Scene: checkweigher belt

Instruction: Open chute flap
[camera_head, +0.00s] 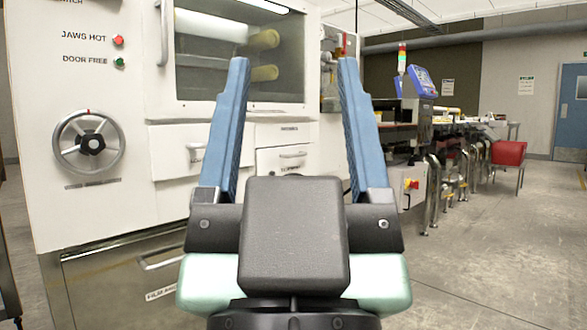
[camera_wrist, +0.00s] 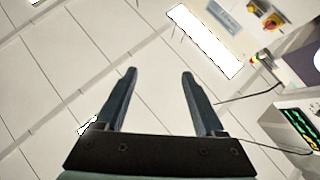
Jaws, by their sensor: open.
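No part in view is clearly marked as the chute flap. The white machine (camera_head: 110,205) at the left has two small white fronts with bar handles below its window: a left front (camera_head: 172,160) and a right front (camera_head: 268,161). Both look closed. A steel lower front (camera_head: 112,280) with a handle and a partly hidden label also looks closed. My gripper (camera_head: 293,62) is open and empty, its blue fingers spread in front of the machine and overlapping its fronts in the picture. In the wrist view, my gripper (camera_wrist: 159,73) points up at the ceiling, with nothing between its fingers.
A handwheel (camera_head: 89,142) and a large window door (camera_head: 240,60) are on the machine. A conveyor line with a blue screen (camera_head: 422,82) and a red bin (camera_head: 508,154) stand at the right. The floor (camera_head: 490,235) at right front is clear.

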